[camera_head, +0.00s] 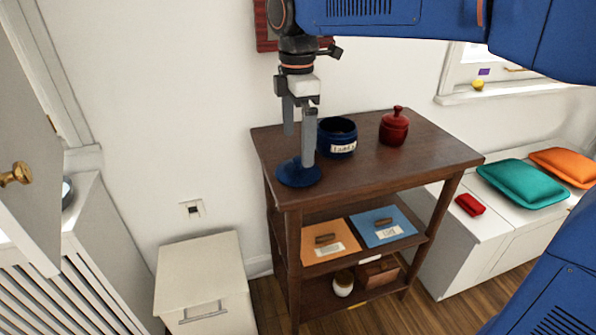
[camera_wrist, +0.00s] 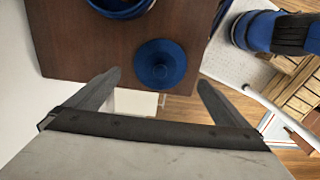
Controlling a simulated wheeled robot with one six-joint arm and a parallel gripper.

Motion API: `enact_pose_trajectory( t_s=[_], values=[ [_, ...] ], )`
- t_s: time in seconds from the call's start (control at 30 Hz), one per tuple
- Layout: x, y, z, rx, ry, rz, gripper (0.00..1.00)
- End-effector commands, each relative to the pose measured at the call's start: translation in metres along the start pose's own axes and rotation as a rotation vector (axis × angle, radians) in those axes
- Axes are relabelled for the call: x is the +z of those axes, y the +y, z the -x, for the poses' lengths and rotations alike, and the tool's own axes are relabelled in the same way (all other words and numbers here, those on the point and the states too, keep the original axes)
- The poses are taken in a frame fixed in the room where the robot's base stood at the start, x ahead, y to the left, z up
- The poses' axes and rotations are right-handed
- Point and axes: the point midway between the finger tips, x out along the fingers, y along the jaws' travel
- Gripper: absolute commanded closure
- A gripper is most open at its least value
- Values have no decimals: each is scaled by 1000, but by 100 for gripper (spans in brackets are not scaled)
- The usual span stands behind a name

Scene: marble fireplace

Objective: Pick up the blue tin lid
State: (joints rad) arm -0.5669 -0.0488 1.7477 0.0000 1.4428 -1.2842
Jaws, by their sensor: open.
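The blue tin lid (camera_head: 297,174) lies on the near left corner of the dark wooden shelf unit's top (camera_head: 400,160). It is round with a small raised centre, and it also shows in the wrist view (camera_wrist: 160,64). The blue tin (camera_head: 338,140), open at the top and with a pale label, stands just behind it. My gripper (camera_head: 299,146) points down above the lid, open and empty. One finger hides part of the lid in the head view. In the wrist view the fingertips (camera_wrist: 160,80) are spread wide on either side of the lid.
A red lidded jar (camera_head: 394,127) stands behind and right of the tin. The shelf below holds an orange folder (camera_head: 325,242) and a blue folder (camera_head: 383,226). A white cabinet (camera_head: 205,280) stands left of the unit. The right part of the top is clear.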

Motion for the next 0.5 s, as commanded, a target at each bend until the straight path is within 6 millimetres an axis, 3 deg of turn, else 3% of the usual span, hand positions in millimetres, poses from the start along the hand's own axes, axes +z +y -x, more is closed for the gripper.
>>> enact_pose_trajectory(
  t_s=[0.27, 0.5],
  values=[
    [0, 0, -18, -1, 0, 0, 0],
    [1, -1, -50, -2, -1, 0, 0]
  ],
)
